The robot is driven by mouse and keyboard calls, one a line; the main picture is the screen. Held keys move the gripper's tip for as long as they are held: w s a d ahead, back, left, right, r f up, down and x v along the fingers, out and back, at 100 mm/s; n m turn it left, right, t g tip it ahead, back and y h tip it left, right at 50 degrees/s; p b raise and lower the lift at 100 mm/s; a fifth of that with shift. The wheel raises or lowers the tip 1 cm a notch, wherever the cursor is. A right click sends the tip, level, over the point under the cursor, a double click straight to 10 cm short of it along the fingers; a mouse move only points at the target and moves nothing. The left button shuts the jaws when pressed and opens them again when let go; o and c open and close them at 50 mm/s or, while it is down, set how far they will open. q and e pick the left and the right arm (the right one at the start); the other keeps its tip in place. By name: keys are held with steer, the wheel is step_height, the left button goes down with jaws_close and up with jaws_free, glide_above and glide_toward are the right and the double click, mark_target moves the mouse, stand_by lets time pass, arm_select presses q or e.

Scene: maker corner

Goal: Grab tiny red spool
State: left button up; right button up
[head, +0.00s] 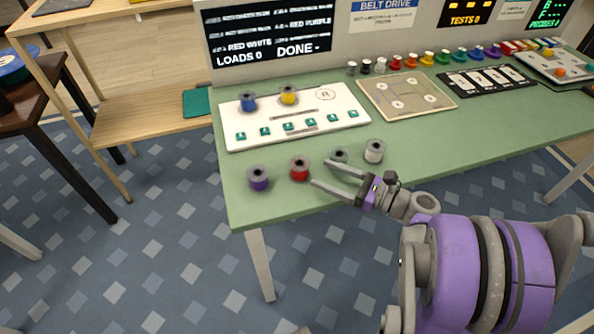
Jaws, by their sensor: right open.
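A tiny red spool (299,169) with grey flanges stands upright near the front edge of the green table. My right gripper (318,173) reaches in from the right, its jaws open and pointing left. Its fingertips are close to the right side of the red spool, and nothing is held between them. My left gripper is not in view.
A purple spool (258,178) stands left of the red one, and a white spool (374,151) stands to the right. Behind them is a white board (350,105) with a blue spool (248,102) and a yellow spool (289,95). Several small coloured spools line the back.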

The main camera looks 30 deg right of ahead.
mark_target(298, 162)
steer(key=x, duration=0.3)
steer(key=shift+a, duration=0.1)
steer(key=b+x, duration=0.1)
steer(key=x, duration=0.4)
steer(key=shift+w, duration=0.15)
steer(key=shift+r, duration=0.1)
steer(key=c, duration=1)
